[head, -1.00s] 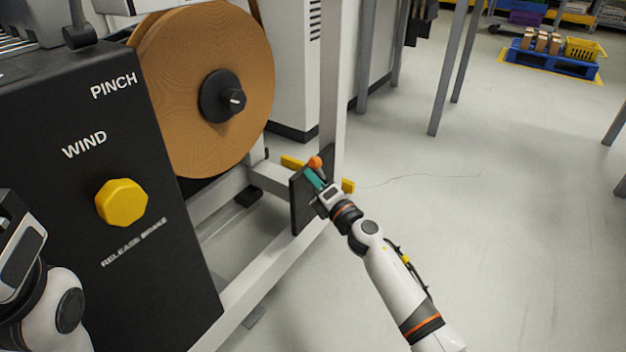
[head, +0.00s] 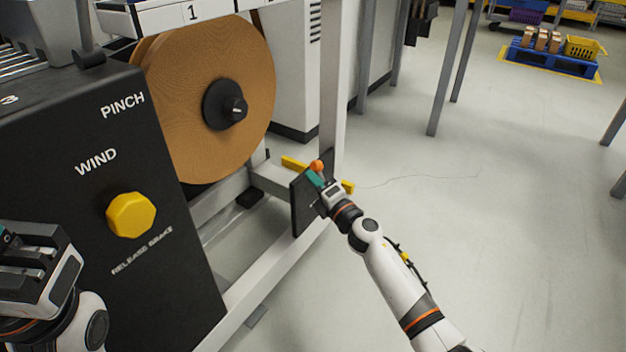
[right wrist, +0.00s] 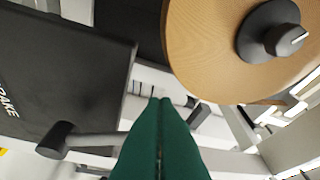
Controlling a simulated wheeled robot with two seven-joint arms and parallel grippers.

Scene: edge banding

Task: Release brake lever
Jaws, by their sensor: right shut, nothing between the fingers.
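An orange ball knob (head: 316,166), which looks like the end of a lever, shows beside a black plate (head: 303,208) low on the machine frame. Its shaft is hidden. My right gripper (head: 316,178), with teal fingers, is at the knob, just below it in the head view; I cannot tell whether they touch. In the right wrist view its green fingers (right wrist: 162,110) are pressed together and empty, and no orange knob shows. My left gripper (head: 22,262) is partly cut off at the left edge, in front of the black panel (head: 70,145); its opening is unclear.
The panel carries a yellow knob (head: 131,215) above the words RELEASE BRAKE. A large brown roll (head: 190,90) stands behind it. In the right wrist view, a grey rod with a black end (right wrist: 55,140) runs beside the fingers. Open floor (head: 480,250) lies to the right.

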